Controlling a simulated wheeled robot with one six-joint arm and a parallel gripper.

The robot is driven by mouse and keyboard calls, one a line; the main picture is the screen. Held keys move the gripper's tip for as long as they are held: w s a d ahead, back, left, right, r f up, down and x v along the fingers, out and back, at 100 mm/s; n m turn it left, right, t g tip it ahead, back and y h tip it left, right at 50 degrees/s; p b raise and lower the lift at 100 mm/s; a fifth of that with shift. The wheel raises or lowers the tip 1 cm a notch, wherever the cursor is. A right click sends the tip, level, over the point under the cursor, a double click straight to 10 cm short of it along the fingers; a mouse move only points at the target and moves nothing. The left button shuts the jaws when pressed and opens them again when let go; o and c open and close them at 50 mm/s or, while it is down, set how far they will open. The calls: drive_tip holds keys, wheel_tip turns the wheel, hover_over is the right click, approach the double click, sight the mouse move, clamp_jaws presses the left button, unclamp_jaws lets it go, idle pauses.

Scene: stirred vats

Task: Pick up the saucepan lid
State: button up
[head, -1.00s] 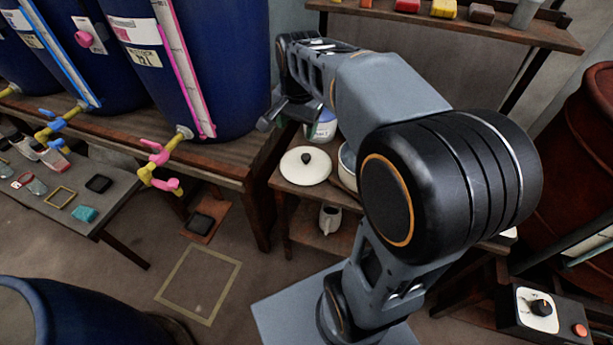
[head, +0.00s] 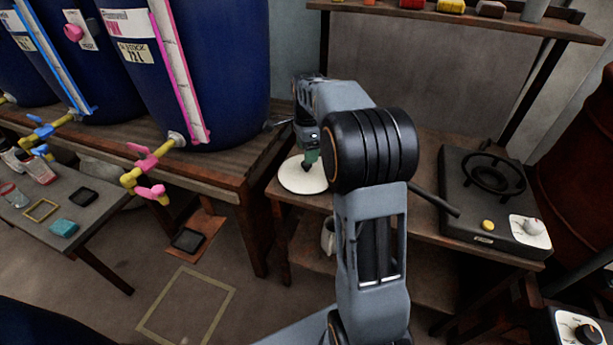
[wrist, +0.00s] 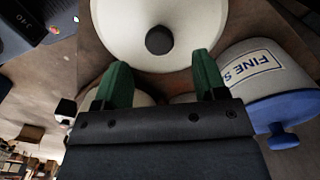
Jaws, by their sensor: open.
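The saucepan lid (head: 300,184) is a round cream-white disc with a dark knob. It lies flat near the left end of the wooden bench in the head view. In the wrist view the lid (wrist: 120,30) fills the top middle, with its knob (wrist: 160,40) just beyond the fingertips. My gripper (head: 311,157) is over the lid, close to the knob. In the wrist view my gripper (wrist: 160,68) has its two green fingers apart, with nothing held between them. The knob lines up with the gap between them. My arm hides the bench area right of the lid.
A white container with a blue cap (wrist: 255,78) stands close to the right finger in the wrist view. A black burner unit (head: 480,200) sits on the bench to the right. Blue vats (head: 215,70) with taps stand at left. A white jug (head: 328,236) is on the lower shelf.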

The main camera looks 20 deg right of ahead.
sight(307, 169)
drive_tip(key=shift+a+f+b, duration=0.2)
drive_tip(key=shift+f+b, duration=0.9)
drive_tip(key=shift+f, duration=1.9)
drive_tip(key=shift+r, duration=0.1)
drive_tip(key=c, duration=1.1)
